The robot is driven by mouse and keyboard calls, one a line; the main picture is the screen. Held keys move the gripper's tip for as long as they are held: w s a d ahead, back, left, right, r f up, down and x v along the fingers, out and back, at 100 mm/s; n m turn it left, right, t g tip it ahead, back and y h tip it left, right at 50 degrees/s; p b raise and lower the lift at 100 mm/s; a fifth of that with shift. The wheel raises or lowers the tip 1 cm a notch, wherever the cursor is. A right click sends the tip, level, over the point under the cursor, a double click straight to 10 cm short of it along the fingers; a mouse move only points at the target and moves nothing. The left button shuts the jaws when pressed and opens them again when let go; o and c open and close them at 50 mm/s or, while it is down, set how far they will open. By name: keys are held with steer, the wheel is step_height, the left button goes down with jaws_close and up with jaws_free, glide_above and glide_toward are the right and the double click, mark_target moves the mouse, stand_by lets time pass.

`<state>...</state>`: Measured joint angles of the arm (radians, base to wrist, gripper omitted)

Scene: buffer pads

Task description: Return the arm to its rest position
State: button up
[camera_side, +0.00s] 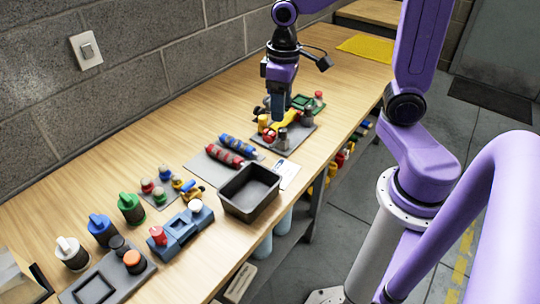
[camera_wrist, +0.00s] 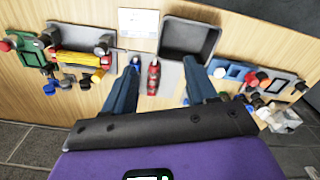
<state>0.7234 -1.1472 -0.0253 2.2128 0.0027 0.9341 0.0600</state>
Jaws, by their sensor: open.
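My gripper (camera_side: 279,112) points down over the far part of the wooden bench (camera_side: 145,135), above a grey plate (camera_side: 262,146) with a yellow part on it. In the wrist view my gripper (camera_wrist: 160,66) has its two blue fingers spread wide with nothing held between them. In the side view the red roll (camera_side: 224,155) and a blue-and-red roll (camera_side: 238,146) lie on a grey mat, apart from the gripper.
A black open tray (camera_side: 250,192) stands by the bench's front edge beside a white card (camera_side: 287,172). A blue fixture (camera_side: 182,232) and several capped bottles (camera_side: 131,208) are nearer. A green fixture (camera_side: 308,103) stands behind the gripper. A block wall (camera_side: 140,60) borders the bench.

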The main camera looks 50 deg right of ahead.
steer(key=s+a+n, duration=0.1)
steer(key=s+n, duration=0.3)
steer(key=s, duration=0.4)
steer(key=s+a+n, duration=0.2)
steer(key=s+n, duration=0.2)
steer(key=s, duration=0.5)
steer(key=shift+a+f, duration=0.25)
steer(key=shift+f, duration=0.15)
